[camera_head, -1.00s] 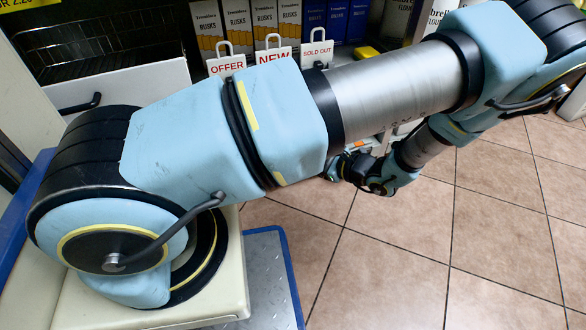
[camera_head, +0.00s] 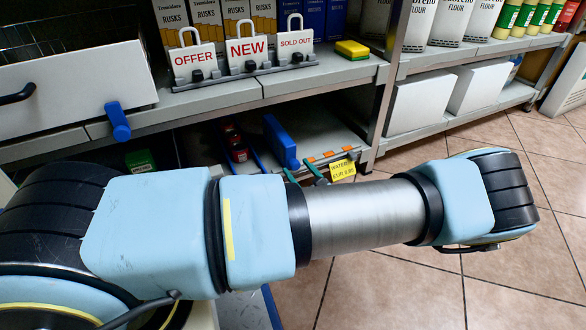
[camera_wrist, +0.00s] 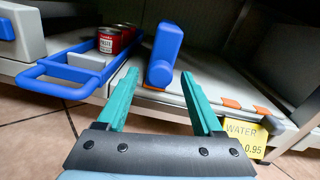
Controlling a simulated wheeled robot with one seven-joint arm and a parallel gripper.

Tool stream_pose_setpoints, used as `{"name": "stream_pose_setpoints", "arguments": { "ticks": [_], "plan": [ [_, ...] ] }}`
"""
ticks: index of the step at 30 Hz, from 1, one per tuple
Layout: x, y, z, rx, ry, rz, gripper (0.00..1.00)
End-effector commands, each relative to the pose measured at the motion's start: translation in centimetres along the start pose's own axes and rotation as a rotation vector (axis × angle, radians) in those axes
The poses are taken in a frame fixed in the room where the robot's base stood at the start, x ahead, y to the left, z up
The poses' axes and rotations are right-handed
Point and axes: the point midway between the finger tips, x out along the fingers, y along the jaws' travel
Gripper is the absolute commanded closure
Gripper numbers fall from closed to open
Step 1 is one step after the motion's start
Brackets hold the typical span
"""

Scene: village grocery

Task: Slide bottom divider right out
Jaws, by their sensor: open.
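A blue upright divider (camera_head: 280,141) stands on the bottom shelf (camera_head: 322,138), right of the red cans. In the wrist view the blue divider (camera_wrist: 165,55) has a rounded front end facing me. My gripper (camera_wrist: 161,77) is open, with two teal fingers pointing into the shelf. The divider's front end lies ahead of and between the fingertips; I cannot tell whether they touch it. In the head view only the teal fingertips (camera_head: 294,166) show beside the yellow label, and my arm hides the rest of the gripper.
A blue-handled tray (camera_wrist: 65,70) with red cans (camera_wrist: 112,38) is left of the divider. A yellow WATER label (camera_wrist: 245,135) hangs at the shelf's front right. Above is a shelf (camera_head: 215,95) with OFFER, NEW and SOLD OUT signs. Tiled floor (camera_head: 400,260) is clear at right.

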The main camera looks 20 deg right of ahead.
Motion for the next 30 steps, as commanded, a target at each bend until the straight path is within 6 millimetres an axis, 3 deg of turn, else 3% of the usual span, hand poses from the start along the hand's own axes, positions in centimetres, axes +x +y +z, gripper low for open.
{"name": "stream_pose_setpoints", "arguments": {
  "ticks": [7,18,30],
  "plan": [
    [3.0,0.1,-0.1,-0.001,0.0,0.002,0.32],
    [3.4,0.0,0.0,-0.001,0.0,0.001,0.32],
    [3.4,0.0,0.0,-0.001,0.0,0.001,0.77]
  ]
}}
